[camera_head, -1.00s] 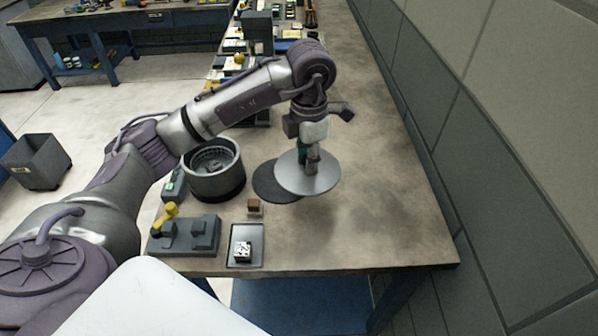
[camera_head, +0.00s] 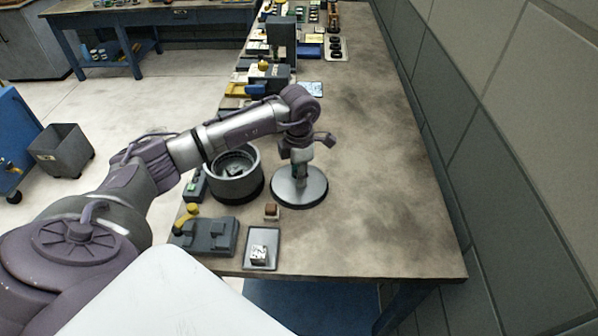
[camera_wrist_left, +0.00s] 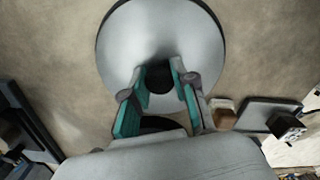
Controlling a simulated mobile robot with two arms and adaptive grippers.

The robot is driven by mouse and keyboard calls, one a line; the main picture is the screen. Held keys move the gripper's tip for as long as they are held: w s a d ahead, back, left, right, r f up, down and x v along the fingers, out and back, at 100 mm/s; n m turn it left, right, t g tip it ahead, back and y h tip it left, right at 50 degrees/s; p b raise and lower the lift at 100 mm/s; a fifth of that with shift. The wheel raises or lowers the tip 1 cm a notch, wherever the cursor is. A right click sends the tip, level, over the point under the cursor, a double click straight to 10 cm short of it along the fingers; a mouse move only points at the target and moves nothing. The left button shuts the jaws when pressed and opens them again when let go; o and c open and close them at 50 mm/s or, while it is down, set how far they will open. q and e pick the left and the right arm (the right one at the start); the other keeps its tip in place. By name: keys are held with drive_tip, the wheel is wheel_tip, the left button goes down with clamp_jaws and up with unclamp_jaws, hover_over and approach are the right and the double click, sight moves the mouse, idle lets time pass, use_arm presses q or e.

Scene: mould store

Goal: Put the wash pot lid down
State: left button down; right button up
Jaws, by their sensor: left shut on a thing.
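The wash pot lid (camera_head: 312,190) is a flat silver disc with a dark knob. It is level over a dark round mat (camera_head: 319,203), whose edge shows along the lid's lower right. I cannot tell whether the lid touches the mat or hangs just above it. My left gripper (camera_head: 299,176) is shut on the lid's knob from above. In the left wrist view, its green-padded fingers are on either side of the knob, above the lid (camera_wrist_left: 125,45). The wash pot (camera_head: 236,188), grey and open with something inside, stands just left of the lid. My right gripper is out of view.
A dark tray (camera_head: 268,236) with a small patterned cube (camera_head: 259,254), a brown block (camera_head: 271,210) and a grey fixture with a yellow handle (camera_head: 205,236) are near the front edge. The bench to the right is clear up to the wall. Several items line the far bench.

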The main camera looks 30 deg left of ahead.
use_arm(q)
drive_tip(key=shift+f, duration=0.15)
drive_tip(key=c, duration=0.9)
unclamp_jaws()
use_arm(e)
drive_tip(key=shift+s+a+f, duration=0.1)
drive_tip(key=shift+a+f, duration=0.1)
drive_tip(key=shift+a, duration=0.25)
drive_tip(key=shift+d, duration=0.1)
use_arm(q)
drive_tip(key=shift+r, duration=0.3)
wheel_tip(320, 180, up, 12)
drive_tip(key=b, duration=0.3)
drive_tip(key=shift+f, duration=0.1)
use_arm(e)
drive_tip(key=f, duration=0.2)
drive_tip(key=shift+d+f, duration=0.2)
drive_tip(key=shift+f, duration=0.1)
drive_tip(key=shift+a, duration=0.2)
